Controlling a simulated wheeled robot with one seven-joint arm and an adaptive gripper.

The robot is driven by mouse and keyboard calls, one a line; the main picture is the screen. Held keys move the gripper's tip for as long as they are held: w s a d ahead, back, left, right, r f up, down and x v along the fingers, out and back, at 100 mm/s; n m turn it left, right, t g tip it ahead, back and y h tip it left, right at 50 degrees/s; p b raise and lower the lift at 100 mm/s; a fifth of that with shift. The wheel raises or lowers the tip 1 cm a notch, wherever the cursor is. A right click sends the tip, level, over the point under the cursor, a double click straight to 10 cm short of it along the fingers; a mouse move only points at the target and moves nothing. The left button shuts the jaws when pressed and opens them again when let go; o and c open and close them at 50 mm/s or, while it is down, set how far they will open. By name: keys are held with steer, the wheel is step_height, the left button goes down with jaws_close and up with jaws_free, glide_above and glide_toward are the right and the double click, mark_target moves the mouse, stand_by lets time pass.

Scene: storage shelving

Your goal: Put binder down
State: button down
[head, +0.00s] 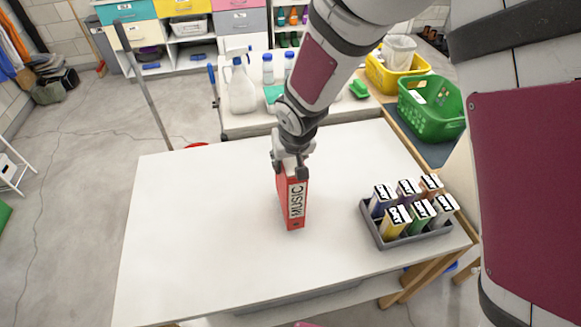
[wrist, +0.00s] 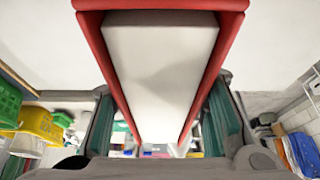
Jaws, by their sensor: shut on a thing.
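The red binder (head: 292,205) has a white label reading MUSIC on its spine. It stands upright over the white table (head: 200,230), near the middle of the tabletop. Whether its bottom touches the table cannot be told for certain. My gripper (head: 290,168) is shut on the binder's upper part from above. In the wrist view the binder (wrist: 91,32) fills the middle, with its red covers around a pale block of pages. The gripper's fingers (wrist: 160,120) lie along both sides of it.
A dark grey tray (head: 372,228) with several small labelled boxes stands at the table's right. The table's left and front areas are clear.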

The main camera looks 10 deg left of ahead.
steer(key=shift+f+b, duration=0.4)
steer(key=shift+f, duration=1.2)
steer(key=c, duration=0.9)
jaws_free()
steer(key=shift+c, duration=0.2)
